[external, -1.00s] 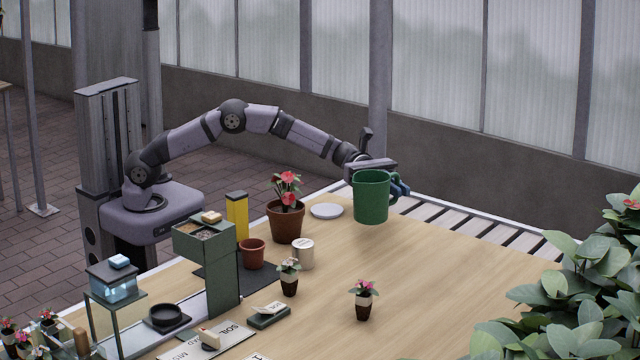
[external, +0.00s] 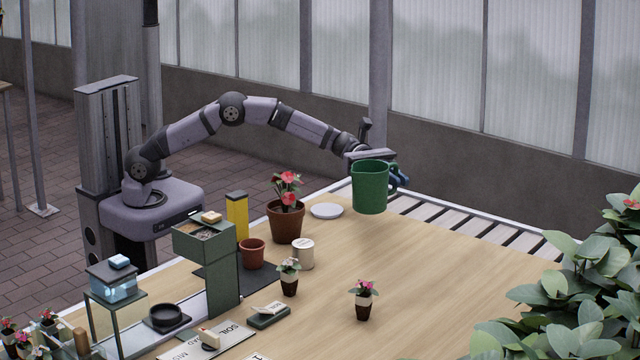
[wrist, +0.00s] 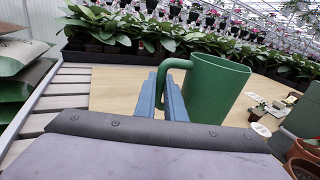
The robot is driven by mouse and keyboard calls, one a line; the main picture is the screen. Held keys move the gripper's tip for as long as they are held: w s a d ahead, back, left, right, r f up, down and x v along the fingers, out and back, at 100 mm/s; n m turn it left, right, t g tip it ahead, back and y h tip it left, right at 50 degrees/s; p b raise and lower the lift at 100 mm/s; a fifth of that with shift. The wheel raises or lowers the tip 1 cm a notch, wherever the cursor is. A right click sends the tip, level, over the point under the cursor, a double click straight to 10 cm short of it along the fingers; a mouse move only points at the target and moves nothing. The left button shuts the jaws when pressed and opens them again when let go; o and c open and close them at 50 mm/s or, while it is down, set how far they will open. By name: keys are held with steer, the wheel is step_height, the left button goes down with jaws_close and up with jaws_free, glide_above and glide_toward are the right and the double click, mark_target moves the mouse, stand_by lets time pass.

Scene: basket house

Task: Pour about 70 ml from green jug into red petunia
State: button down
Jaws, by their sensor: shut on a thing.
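The green jug (external: 370,188) is held upright above the back right part of the table, its handle toward my gripper. My gripper (external: 398,178) is shut on the jug's handle; in the external view the jug partly hides the fingers. In the wrist view the blue fingers (wrist: 168,98) close at the handle of the jug (wrist: 214,92). The inside of the jug cannot be seen. The red petunia (external: 287,188) stands in a terracotta pot (external: 287,222) on the table, left of the jug and apart from it.
A white saucer (external: 327,211) lies between the petunia and the jug. A tin (external: 303,254), an empty terracotta pot (external: 252,253), a green dispenser (external: 208,265) and small potted flowers (external: 363,299) stand nearby. The table's right side is mostly clear; leafy plants (external: 590,280) fill the front right.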

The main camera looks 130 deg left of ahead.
steer(key=s+a+f+p, duration=0.1)
steer(key=s+p, duration=0.2)
steer(key=s, duration=0.1)
steer(key=s+a+f+p, duration=0.2)
steer(key=s+p, duration=0.1)
steer(key=s, duration=0.1)
steer(key=s+a+f+p, duration=0.1)
steer(key=s+f+p, duration=0.1)
steer(key=s+p, duration=0.1)
steer(key=shift+s+a+f, duration=0.2)
steer(key=shift+s+a, duration=0.1)
steer(key=shift+s, duration=0.2)
steer(key=shift+s+f+p, duration=0.25)
steer(key=shift+s+p, duration=0.2)
steer(key=shift+s, duration=0.15)
steer(key=shift+r, duration=0.1)
steer(key=s+d+r+m+y+p, duration=0.1)
steer(key=d+r+m+p, duration=0.4)
steer(key=d+r+m, duration=0.1)
steer(key=shift+s+d+r+m+g, duration=0.25)
steer(key=shift+d+r+m+g, duration=0.15)
steer(key=shift+r+m, duration=0.45)
steer(key=shift+d+r+m+p, duration=0.15)
steer(key=shift+r+m+p, duration=0.15)
steer(key=shift+p, duration=0.15)
